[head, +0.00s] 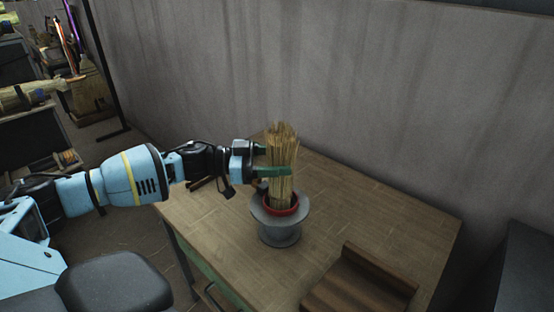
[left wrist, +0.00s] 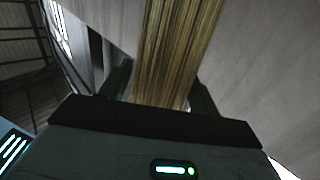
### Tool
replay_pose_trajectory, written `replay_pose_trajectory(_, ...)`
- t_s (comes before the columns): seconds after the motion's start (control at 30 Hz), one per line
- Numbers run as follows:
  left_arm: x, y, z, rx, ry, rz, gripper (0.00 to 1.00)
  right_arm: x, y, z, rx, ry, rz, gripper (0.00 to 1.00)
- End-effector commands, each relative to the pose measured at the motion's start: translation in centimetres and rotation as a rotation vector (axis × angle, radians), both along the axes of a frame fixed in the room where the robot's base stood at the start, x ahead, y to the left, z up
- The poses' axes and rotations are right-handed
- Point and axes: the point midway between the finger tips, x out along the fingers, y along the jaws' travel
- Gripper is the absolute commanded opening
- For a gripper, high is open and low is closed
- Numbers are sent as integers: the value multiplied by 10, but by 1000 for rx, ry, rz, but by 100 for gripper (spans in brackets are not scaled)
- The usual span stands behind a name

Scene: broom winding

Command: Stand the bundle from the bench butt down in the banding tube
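The straw bundle (head: 282,150) stands upright in the banding tube (head: 279,229), a grey flanged tube with a red inner rim, on the wooden table. Its lower end is inside the red rim and hidden. My left gripper (head: 278,160) reaches in from the left at mid-height of the bundle, with a finger on either side of it. In the left wrist view the bundle (left wrist: 178,60) runs between the two dark fingers. Slim gaps seem to show beside the straw, and contact is not clear. My right gripper is not in view.
The wooden table (head: 400,215) has a brown wooden stepped block (head: 365,280) at its front right. Its right side is clear. A grey wall (head: 400,90) stands close behind. Shelves and more brooms (head: 88,90) are at the far left.

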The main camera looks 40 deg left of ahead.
Motion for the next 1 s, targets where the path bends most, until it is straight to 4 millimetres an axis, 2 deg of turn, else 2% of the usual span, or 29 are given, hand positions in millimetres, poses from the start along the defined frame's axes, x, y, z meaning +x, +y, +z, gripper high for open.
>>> replay_pose_trajectory(0.1, 0, 0, 0, 0, 0, 0, 74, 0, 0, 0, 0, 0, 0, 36)
replay_pose_trajectory(0.47, -3, 4, -1, 0, 3, 0, 74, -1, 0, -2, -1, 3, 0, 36)
replay_pose_trajectory(1.0, -43, 50, -1, 1, 5, 0, 74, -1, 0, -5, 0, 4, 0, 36)
